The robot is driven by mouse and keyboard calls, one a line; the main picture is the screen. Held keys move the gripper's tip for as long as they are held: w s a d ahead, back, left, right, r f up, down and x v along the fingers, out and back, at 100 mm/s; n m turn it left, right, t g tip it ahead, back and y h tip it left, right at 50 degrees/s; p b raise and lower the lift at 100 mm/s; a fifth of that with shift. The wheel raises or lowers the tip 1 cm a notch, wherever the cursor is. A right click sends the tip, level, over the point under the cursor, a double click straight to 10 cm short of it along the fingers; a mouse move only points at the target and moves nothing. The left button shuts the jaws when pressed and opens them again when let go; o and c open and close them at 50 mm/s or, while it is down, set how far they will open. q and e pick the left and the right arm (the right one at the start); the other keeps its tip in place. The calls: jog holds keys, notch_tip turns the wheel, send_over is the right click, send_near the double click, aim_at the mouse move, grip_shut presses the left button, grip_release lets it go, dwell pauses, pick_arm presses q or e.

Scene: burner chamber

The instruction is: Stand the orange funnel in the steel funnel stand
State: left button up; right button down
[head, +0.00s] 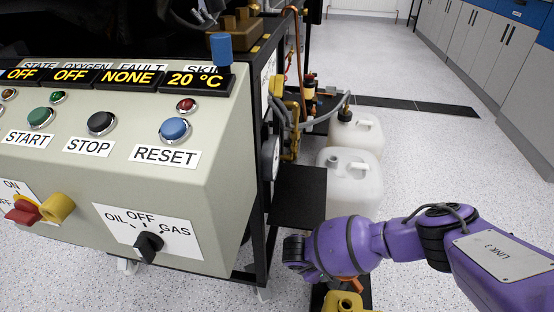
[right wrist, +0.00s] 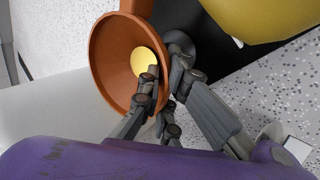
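The orange funnel (right wrist: 107,70) is in the right wrist view, its wide mouth turned towards the camera. A round yellow patch shows inside the mouth. My right gripper (right wrist: 163,72) has one finger inside the mouth and another outside the wall, and looks closed on the funnel's rim. In the head view my purple right arm reaches in from the right and hides that gripper; only a small orange piece of the funnel (head: 349,285) shows below the wrist. I cannot make out the steel funnel stand in either view. My left gripper is not in view.
A yellow object (head: 343,302) is below my right wrist, and a large yellow surface (right wrist: 262,15) is close to the funnel. Two white canisters (head: 350,180) stand beside the black shelf (head: 298,195). The control panel (head: 120,150) fills the left. Speckled floor is open at right.

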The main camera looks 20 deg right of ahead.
jog(key=shift+f+b, duration=0.55)
jog(key=shift+f, duration=0.3)
jog(key=shift+f, duration=0.2)
jog(key=c, duration=1.9)
grip_release()
jog(key=shift+o, duration=0.2)
jog(key=v, duration=1.2)
